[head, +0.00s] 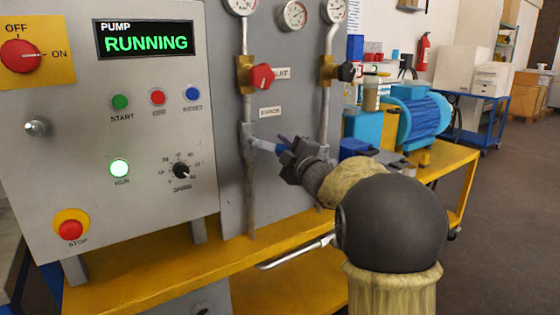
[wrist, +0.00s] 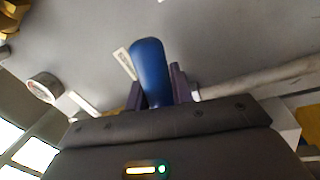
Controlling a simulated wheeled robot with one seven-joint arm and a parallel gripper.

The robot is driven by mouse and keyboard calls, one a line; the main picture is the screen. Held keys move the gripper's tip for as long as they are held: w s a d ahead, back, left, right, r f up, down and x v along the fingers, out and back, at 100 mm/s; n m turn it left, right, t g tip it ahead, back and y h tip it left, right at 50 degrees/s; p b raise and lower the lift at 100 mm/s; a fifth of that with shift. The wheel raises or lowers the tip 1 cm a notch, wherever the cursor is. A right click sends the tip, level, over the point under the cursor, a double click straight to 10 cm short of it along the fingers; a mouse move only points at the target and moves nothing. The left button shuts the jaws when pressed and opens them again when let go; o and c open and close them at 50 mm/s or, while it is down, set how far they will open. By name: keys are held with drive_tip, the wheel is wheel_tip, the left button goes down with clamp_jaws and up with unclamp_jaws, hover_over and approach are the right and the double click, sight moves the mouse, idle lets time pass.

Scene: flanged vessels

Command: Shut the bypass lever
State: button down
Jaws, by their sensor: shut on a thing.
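The bypass lever (head: 263,144) is a blue handle below a small white label on the grey panel, beside the left vertical pipe. It points right and slightly down from the pipe. My gripper (head: 285,146) is at its free end, with the dark fingers shut around the handle. In the wrist view the blue lever (wrist: 150,68) stands up between the two dark fingers. The fingers hide part of the handle, and its pivot is hard to make out.
A red knob (head: 262,77) and a black knob (head: 347,72) sit on the pipes above. The pump control box (head: 60,115) with its RUNNING display is at left. A yellow bench (head: 240,257) runs below; a blue motor (head: 424,118) stands at right.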

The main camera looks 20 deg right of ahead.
drive_tip(key=shift+d+r+n+y+b, duration=0.1)
drive_tip(key=shift+r+n+y+b, duration=0.4)
drive_tip(key=shift+n, duration=0.65)
drive_tip(key=shift+r+n+y+b, duration=0.1)
drive_tip(key=shift+r+n+y, duration=0.1)
drive_tip(key=shift+r+n, duration=0.75)
drive_tip(key=shift+f, duration=0.25)
drive_tip(key=c, duration=1.2)
unclamp_jaws()
drive_tip(key=p+v, duration=0.2)
drive_tip(key=v, duration=1.5)
drive_tip(key=shift+s+r, duration=0.2)
drive_tip(key=shift+r, duration=0.05)
drive_tip(key=shift+d, duration=0.15)
